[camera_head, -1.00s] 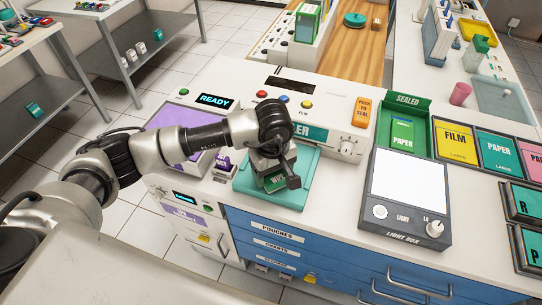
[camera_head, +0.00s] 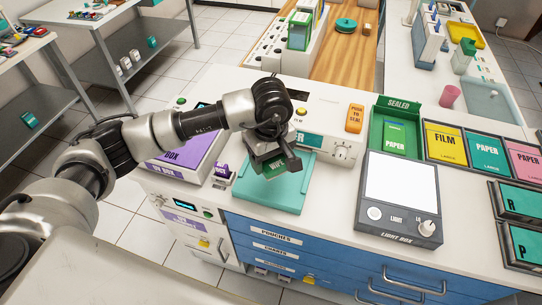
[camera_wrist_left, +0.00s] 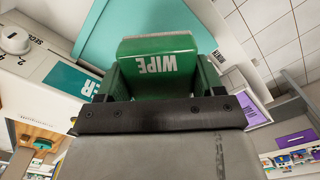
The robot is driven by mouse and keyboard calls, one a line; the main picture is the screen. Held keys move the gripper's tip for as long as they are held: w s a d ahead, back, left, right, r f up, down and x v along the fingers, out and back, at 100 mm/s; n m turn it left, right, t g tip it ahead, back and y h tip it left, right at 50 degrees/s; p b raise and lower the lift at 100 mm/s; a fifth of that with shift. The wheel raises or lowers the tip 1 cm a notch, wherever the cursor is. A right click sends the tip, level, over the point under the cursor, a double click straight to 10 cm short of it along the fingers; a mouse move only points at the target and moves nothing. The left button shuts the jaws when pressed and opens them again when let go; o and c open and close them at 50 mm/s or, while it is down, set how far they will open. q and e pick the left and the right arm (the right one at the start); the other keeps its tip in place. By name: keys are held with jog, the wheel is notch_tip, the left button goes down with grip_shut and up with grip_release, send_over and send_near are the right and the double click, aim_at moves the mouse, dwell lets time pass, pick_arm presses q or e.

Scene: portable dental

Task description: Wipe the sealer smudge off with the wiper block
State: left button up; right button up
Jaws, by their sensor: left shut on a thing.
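The green wiper block (camera_head: 277,167), marked WIPE, is in my left gripper (camera_head: 272,160), which is shut on it. The block is over the back part of the sealer's teal plate (camera_head: 270,195); I cannot tell whether it touches the plate. In the left wrist view the block (camera_wrist_left: 158,52) sits between the fingers, with the teal plate (camera_wrist_left: 125,28) beyond it. The white sealer (camera_head: 343,135) stands behind, its front panel partly hidden by my arm. I see no smudge; it may be hidden under the block or gripper. My right gripper is out of view.
A light box (camera_head: 400,228) and a green SEALED tray (camera_head: 392,103) stand to the right. A purple box (camera_head: 186,157) and a small purple-and-white item (camera_head: 222,173) are to the left. The front half of the teal plate is clear.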

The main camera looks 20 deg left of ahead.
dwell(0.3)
pick_arm(q)
jog(key=shift+r+p, duration=0.6)
jog(key=shift+r, duration=1.4)
